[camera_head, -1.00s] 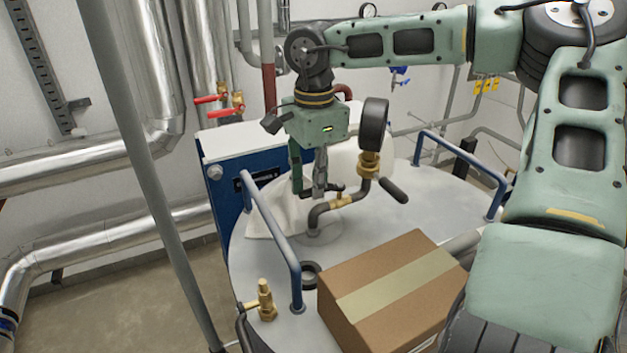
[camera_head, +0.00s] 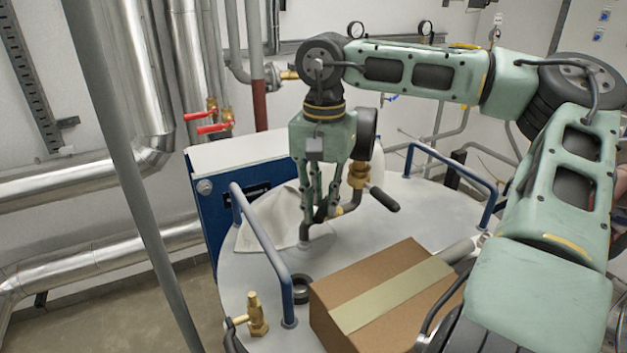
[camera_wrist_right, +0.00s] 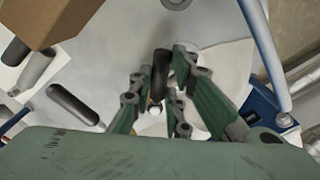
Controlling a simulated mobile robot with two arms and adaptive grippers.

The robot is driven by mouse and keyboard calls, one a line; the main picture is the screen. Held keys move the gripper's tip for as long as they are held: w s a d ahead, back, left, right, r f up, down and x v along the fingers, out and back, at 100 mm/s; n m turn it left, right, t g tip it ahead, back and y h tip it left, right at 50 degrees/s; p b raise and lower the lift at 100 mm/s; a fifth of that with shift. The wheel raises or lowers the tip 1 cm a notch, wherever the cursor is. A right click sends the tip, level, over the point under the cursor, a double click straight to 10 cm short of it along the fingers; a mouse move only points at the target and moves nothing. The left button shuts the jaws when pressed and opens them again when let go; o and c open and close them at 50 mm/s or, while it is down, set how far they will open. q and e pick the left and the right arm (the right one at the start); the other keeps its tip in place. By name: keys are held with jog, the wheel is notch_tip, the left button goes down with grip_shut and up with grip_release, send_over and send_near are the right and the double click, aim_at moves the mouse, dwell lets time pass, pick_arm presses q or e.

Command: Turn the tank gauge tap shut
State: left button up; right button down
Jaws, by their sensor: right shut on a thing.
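The tank gauge (camera_head: 364,133) is a dark round dial on a brass fitting (camera_head: 358,174), on a bent pipe rising from the grey tank top (camera_head: 247,290). A black-gripped lever (camera_head: 384,198) sticks out to the right below it. My right gripper (camera_head: 320,212) points down at the pipe, just left of the gauge, and partly hides the tap there. In the right wrist view its fingers (camera_wrist_right: 158,92) stand on both sides of a black tap handle (camera_wrist_right: 161,72), shut on it. A second black grip (camera_wrist_right: 72,104) lies apart from the fingers. My left gripper is not in view.
A cardboard box (camera_head: 385,295) lies on the tank in front of the gauge. Blue rails stand left (camera_head: 268,250) and right (camera_head: 455,165). A brass valve (camera_head: 256,313) is at the front left. A white cloth (camera_head: 268,222) lies left of the gripper.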

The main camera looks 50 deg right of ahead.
jog(key=shift+s+d+r+n, duration=0.1)
jog(key=shift+s+d+n, duration=0.2)
jog(key=shift+n, duration=0.5)
jog(key=shift+a, duration=0.1)
jog(key=c, duration=1.7)
grip_release()
jog(key=shift+s, duration=0.1)
jog(key=shift+o, duration=0.2)
notch_tip(320, 180, up, 12)
jog(key=shift+c, duration=0.3)
